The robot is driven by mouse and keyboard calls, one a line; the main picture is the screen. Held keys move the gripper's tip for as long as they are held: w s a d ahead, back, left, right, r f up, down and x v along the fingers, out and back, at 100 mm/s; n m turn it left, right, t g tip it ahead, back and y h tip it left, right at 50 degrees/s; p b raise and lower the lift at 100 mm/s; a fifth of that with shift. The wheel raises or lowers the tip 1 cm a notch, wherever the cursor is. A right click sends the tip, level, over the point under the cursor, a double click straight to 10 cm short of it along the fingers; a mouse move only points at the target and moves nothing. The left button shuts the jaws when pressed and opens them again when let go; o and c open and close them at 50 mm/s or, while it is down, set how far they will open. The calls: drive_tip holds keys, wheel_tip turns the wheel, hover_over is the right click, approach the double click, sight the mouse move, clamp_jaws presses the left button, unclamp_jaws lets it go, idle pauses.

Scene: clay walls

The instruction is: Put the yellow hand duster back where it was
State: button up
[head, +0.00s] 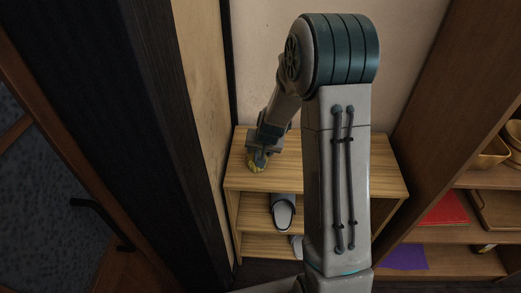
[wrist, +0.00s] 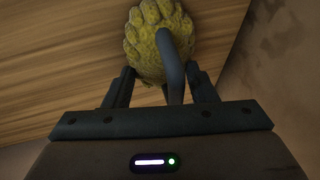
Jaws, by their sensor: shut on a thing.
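The yellow hand duster (wrist: 148,50) has a knobbly yellow head and a grey curved handle. In the wrist view it lies between the fingers of my gripper (wrist: 160,85), which is shut on it. In the head view my gripper (head: 259,157) is low over the left end of the wooden shelf top (head: 310,167). The duster (head: 256,166) shows there as a small yellow patch under the fingers, at the shelf top. I cannot tell whether it touches the wood.
Grey slippers (head: 284,212) sit on the shelf below the top. A wall and dark post stand close on the left. A brown bookcase at the right holds bowls (head: 490,154), a red item (head: 445,210) and a purple item (head: 403,257). The shelf top looks otherwise bare.

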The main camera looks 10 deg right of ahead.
drive_tip(key=o, duration=1)
drive_tip(key=shift+c, duration=0.2)
drive_tip(key=shift+s+r, duration=0.1)
drive_tip(key=shift+r, duration=0.3)
drive_tip(key=a+p+v, duration=0.1)
drive_tip(key=v, duration=1)
drive_tip(key=s+r+n+g, duration=0.1)
drive_tip(key=s+r, duration=0.3)
drive_tip(key=s, duration=0.7)
drive_tip(key=s+r+n+g, duration=0.1)
drive_tip(key=s+r+n, duration=0.2)
drive_tip(key=s, duration=0.8)
drive_tip(key=shift+s+a+r+g+h, duration=0.2)
drive_tip(key=shift+a+r+g+h, duration=0.15)
drive_tip(key=shift+r, duration=0.4)
